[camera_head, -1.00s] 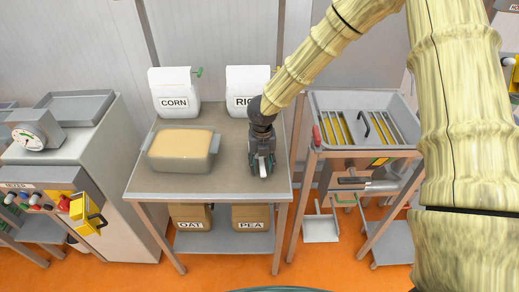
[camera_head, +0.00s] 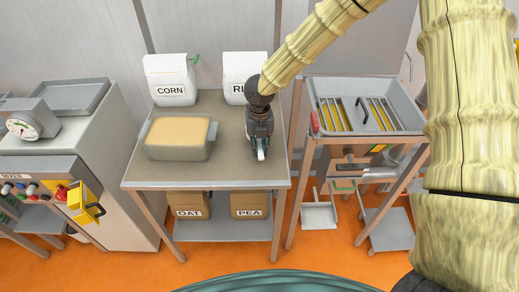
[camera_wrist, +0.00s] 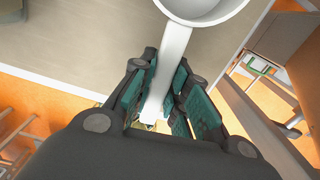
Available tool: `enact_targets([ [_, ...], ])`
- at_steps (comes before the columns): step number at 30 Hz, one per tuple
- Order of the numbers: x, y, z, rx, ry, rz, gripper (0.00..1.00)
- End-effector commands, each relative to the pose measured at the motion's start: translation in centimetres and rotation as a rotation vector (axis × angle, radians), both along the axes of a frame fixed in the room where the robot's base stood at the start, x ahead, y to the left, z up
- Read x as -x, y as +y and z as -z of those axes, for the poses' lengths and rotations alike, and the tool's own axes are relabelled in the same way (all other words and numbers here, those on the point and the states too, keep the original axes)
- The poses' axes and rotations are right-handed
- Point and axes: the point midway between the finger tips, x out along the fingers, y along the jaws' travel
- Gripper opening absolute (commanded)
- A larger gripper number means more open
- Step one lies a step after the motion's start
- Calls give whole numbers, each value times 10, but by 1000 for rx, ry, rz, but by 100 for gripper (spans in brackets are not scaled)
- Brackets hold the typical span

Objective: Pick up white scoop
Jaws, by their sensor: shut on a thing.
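My gripper (camera_head: 259,152) is over the right part of the grey table (camera_head: 205,174), near its front. In the wrist view my gripper (camera_wrist: 160,98) is shut on the handle of the white scoop (camera_wrist: 174,55). The handle runs between the dark green finger pads, and the round scoop bowl shows at the top edge, partly cut off. In the head view only a small white piece shows at the fingertips. I cannot tell whether the scoop touches the table.
A grey tub of tan powder (camera_head: 179,153) stands on the table left of my gripper. White CORN (camera_head: 170,78) and partly hidden RI-labelled (camera_head: 240,72) bags stand behind. A metal machine with a slotted tray (camera_head: 365,105) stands close on the right.

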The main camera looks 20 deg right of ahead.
Motion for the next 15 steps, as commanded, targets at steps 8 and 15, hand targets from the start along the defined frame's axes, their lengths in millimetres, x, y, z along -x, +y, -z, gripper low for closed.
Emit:
enact_targets([
  [8,29,-2,-16,0,1,-1,0],
  [15,82,-5,-20,0,0,0,0],
])
